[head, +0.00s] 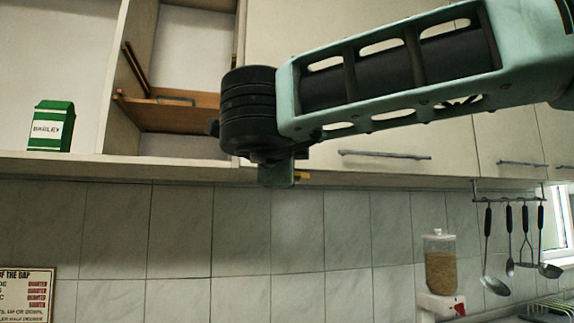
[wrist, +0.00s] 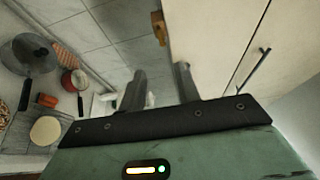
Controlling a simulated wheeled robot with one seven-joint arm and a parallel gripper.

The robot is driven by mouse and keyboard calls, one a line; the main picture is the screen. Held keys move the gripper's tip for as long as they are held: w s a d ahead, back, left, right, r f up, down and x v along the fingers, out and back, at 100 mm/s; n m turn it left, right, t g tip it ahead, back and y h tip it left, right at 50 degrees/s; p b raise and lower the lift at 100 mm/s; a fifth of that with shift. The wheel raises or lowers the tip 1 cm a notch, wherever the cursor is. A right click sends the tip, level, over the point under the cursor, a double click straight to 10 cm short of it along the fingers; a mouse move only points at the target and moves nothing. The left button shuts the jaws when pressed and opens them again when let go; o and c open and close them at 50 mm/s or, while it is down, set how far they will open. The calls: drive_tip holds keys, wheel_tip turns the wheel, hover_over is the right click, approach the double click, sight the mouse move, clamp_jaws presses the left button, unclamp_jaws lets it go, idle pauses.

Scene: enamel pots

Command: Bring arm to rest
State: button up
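My arm stretches across the upper right of the head view, raised in front of the wall cabinets. Its dark wrist joint is near the middle. My gripper (wrist: 161,70) shows in the wrist view with its two grey fingers apart and nothing between them. In the head view the fingers cannot be made out; only a small green part of the hand shows below the dark joint.
An open cabinet (head: 111,70) with a wooden shelf is behind my wrist. A green barley carton (head: 52,127) stands at left. Closed doors (head: 385,154) are at right. Utensils (head: 510,240) hang beyond a grain dispenser (head: 440,265).

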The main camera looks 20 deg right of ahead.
idle(0.5)
drive_tip(key=w+a+f+n+t+y, duration=0.1)
drive_tip(key=a+f+n+t+y, duration=0.1)
drive_tip(key=a+f+n+y, duration=0.55)
drive_tip(key=s+a+f+n+g+y, duration=0.3)
drive_tip(key=a+f+n+y, duration=0.1)
drive_tip(key=f+n, duration=0.3)
drive_tip(key=s+a+f+n+g+y, duration=0.3)
drive_tip(key=a+f+n+g, duration=0.1)
drive_tip(key=f+n, duration=0.2)
drive_tip(key=s+d+f+n+g+h, duration=0.1)
drive_tip(key=s+d+f+n+g, duration=0.15)
drive_tip(key=s+f, duration=0.4)
drive_tip(key=s+d+f+n+g+h, duration=0.1)
drive_tip(key=s+f+n+g, duration=0.25)
drive_tip(key=f, duration=0.55)
drive_tip(key=s+d+f+n+g+h+p, duration=0.1)
drive_tip(key=s+d+f+n+g+h, duration=0.2)
drive_tip(key=s+d+f, duration=0.6)
drive_tip(key=s+d+g+h, duration=0.2)
drive_tip(key=d, duration=0.1)
drive_tip(key=shift+s+d+f+n+g, duration=0.25)
drive_tip(key=shift+s+d+n+g, duration=0.05)
drive_tip(key=shift+s+d+n, duration=0.05)
